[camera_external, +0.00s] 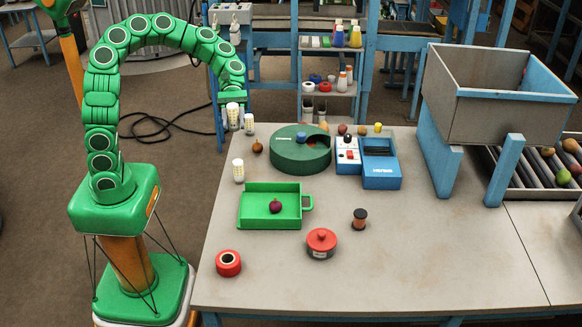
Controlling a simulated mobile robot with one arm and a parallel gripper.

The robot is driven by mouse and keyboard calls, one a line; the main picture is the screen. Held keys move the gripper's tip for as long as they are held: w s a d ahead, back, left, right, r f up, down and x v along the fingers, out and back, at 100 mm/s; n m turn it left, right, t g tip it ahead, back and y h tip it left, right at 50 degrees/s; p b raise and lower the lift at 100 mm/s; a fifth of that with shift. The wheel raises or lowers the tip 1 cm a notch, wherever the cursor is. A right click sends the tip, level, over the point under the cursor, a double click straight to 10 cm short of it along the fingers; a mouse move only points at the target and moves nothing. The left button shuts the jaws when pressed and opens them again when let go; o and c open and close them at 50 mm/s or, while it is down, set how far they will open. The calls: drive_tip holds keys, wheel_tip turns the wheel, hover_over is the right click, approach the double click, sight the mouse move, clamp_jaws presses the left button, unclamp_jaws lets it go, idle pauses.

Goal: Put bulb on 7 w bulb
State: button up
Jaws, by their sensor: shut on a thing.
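My gripper (231,103) is at the back left, over the table's left edge, and is shut on a white bulb (233,117). The bulb hangs upright below it. A second white bulb (249,124) is close to its right. A third white bulb (238,170) stands upright on the table nearer the camera, left of the green turntable. Labels on the bulbs are too small to read, so I cannot tell which is the 7 W one. My fingertips are small and partly hidden.
A green tray (246,216) holds a dark red onion (276,206). A dark green round device (300,160), a blue scale-like box (381,183), a red pot (321,243), a red ring (228,263) and a spool (359,219) stand around. The front right tabletop (440,260) is clear.

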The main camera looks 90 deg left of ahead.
sight(238, 164)
drive_tip(key=shift+f, duration=6.5)
drive_tip(key=shift+f, duration=0.15)
drive_tip(key=o, duration=1.1)
drive_tip(key=shift+c, duration=0.2)
drive_tip(key=shift+a+r, duration=0.2)
drive_tip(key=shift+r, duration=0.05)
drive_tip(key=v, duration=1.1)
drive_tip(key=shift+a, duration=0.25)
drive_tip(key=shift+r, duration=0.15)
